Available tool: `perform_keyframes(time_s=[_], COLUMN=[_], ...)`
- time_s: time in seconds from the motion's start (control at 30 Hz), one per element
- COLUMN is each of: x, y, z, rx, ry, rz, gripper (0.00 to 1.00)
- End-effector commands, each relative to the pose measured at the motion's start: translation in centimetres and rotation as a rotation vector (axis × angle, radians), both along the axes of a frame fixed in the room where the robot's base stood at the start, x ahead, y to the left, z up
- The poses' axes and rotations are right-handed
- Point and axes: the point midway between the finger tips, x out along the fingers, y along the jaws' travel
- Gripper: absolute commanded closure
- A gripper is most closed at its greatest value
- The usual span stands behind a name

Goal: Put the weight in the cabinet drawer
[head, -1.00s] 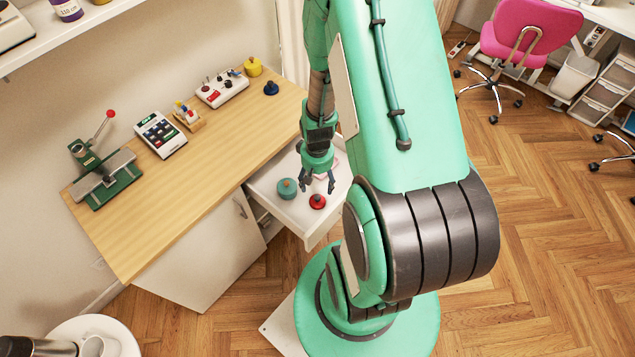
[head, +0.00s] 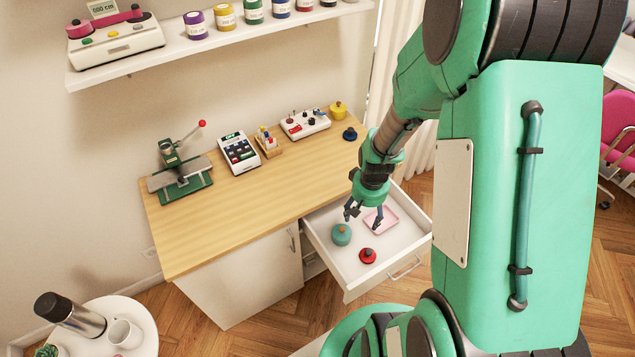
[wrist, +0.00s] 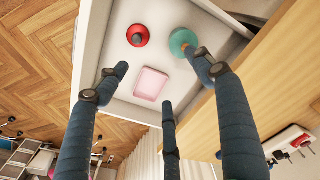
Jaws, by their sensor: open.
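The cabinet drawer (head: 350,276) is pulled open. In it are a round teal weight (head: 341,235) with a small knob, at the drawer's left, and a smaller red weight (head: 368,256) nearer the front. The wrist view also shows the teal weight (wrist: 180,40) and the red one (wrist: 138,36). The task does not say which weight is meant. My gripper (head: 364,219) is open and empty above the drawer, fingers pointing down. In the wrist view one finger overlaps the teal weight's edge; the fingers are not closed around it.
A pink tray (head: 386,219) lies in the drawer behind the red weight. A yellow weight (head: 338,111) and a blue one (head: 349,134) stand on the wooden countertop (head: 225,225), with a calculator-like device (head: 239,152) and a lever press (head: 180,172). A shelf hangs above.

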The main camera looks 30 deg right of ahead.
Motion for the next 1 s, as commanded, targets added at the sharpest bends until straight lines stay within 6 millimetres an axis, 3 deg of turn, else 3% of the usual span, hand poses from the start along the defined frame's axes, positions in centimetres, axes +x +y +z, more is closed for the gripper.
perform_keyframes(time_s=[0.03, 0.27, 0.43, 0.6, 0.8, 1.0], x=[1.2, 3.4, 2.7, 0.2, -4.1, -7.2], y=[0.9, 6.3, 10.9, 15.5, 19.9, 22.0], z=[2.8, 14.4, 22.2, 29.0, 34.8, 37.5], rx=[-0.014, -0.051, -0.068, -0.076, -0.073, -0.066], ry=[-0.026, -0.121, -0.195, -0.272, -0.354, -0.402], rz=[0.022, 0.113, 0.18, 0.247, 0.318, 0.36], gripper=[0.32, 0.32, 0.32, 0.32, 0.32, 0.32])
